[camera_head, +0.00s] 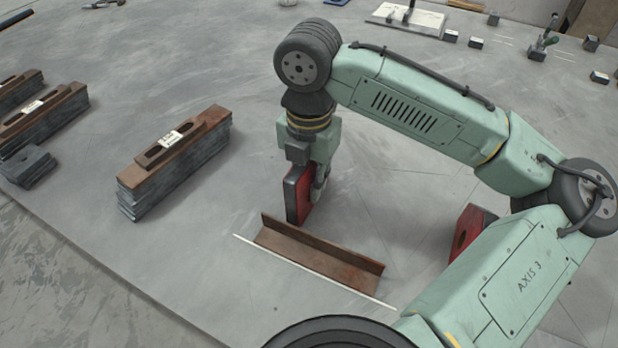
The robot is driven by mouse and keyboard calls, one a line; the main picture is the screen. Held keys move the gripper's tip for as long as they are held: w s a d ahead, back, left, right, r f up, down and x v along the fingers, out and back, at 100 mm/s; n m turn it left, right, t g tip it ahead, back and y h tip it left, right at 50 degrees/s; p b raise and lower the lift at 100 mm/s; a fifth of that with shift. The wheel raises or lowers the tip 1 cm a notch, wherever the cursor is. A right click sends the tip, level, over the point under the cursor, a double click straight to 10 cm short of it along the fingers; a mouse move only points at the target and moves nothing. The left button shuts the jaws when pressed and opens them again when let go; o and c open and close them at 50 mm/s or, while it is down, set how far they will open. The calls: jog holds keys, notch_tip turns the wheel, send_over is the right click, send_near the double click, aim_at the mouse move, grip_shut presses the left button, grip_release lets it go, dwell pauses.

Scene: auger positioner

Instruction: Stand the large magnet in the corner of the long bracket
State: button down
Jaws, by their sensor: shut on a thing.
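The long bracket (310,258) is a rusty brown angle lying on the grey table, with an upright flange along its far side. It lies along a white line. My gripper (312,180) points down and is shut on a red block with dark edges, which looks like the large magnet (298,200). The magnet is upright just behind the left part of the bracket's flange in this view. I cannot tell whether its lower edge touches the table or the flange. Another red block (468,232) stands at the right, partly hidden by my arm.
A stack of grey plates with a brown bar on top (172,160) stands to the left. More stacks (42,118) are at the far left. A white plate (408,18) and small dark blocks (476,43) lie at the back. The table between the stack and the bracket is clear.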

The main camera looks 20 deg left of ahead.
jog(key=shift+s+a, duration=0.15)
jog(key=shift+s, duration=0.5)
dwell(0.3)
jog(key=c, duration=1.4)
grip_release()
jog(key=shift+o, duration=0.2)
notch_tip(320, 180, up, 11)
jog(key=shift+r, duration=0.5)
